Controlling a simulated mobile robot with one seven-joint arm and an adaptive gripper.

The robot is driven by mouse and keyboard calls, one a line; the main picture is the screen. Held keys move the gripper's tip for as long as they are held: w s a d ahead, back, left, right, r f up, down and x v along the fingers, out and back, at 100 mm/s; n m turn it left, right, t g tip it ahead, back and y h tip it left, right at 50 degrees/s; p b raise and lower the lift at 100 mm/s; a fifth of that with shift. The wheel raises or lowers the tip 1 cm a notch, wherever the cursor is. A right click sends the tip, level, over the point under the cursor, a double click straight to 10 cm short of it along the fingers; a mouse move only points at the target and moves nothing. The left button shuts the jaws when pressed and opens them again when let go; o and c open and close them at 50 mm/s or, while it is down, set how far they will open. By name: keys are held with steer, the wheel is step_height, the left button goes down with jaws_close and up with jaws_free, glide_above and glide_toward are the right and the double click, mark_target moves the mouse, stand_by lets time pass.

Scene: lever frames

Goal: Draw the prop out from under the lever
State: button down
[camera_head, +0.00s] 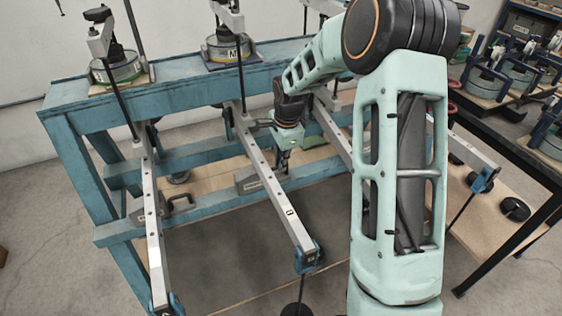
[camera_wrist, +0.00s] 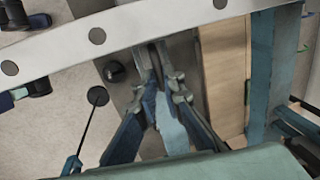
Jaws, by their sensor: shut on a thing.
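The prop (camera_head: 248,181) is a grey block low under the middle lever (camera_head: 268,180), on the blue frame's lower rail. The lever is a long pale metal bar with dark holes, slanting toward the front. My gripper (camera_head: 283,158) is just right of this lever, close to the block. In the wrist view my gripper (camera_wrist: 163,78) is shut on the prop's handle, which the fingers mostly hide. The prop's grey face (camera_wrist: 127,92) with a dark round knob shows behind the fingers, and the lever (camera_wrist: 135,24) crosses above it. Contact between prop and lever is unclear.
Another lever (camera_head: 335,135) stands to the right, partly behind my arm. The blue rail (camera_head: 215,200) runs below. A weight hangs at the middle lever's front end.

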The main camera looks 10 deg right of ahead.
steer(key=d, duration=0.3)
steer(key=w+d, duration=0.1)
steer(key=d, duration=0.3)
steer(key=w+d, duration=0.1)
steer(key=d, duration=0.2)
steer(key=shift+d, duration=0.3)
steer(key=c, duration=2)
jaws_free()
steer(key=shift+c, duration=0.2)
steer(key=shift+r, duration=0.55)
step_height(320, 180, up, 11)
steer(key=s, duration=0.2)
steer(key=shift+d+f, duration=0.15)
steer(key=shift+s, duration=0.15)
